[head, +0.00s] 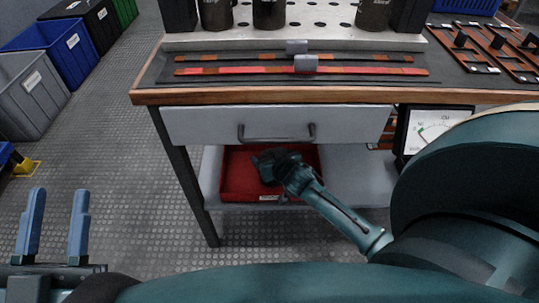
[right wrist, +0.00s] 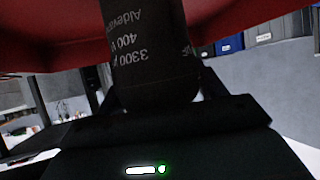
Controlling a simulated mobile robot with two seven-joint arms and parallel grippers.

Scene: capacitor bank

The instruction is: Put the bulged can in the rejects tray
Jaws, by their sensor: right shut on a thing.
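A dark can (right wrist: 150,50) with white lettering reading 3300 and 400 V is between the fingers of my right gripper (right wrist: 155,100), which is shut on it. Whether its end is bulged cannot be seen. The red rejects tray (head: 308,160) sits on the shelf under the drawer; its red surface (right wrist: 50,40) fills the top of the right wrist view. In the head view my right gripper (head: 268,165) is over the tray, and the can is hard to make out there. I cannot tell whether the can touches the tray. My left gripper (head: 54,225) is open and empty, at lower left.
The grey drawer (head: 275,128) and wooden bench edge (head: 300,95) are close above my right gripper. Grey floor (head: 110,170) is free at left.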

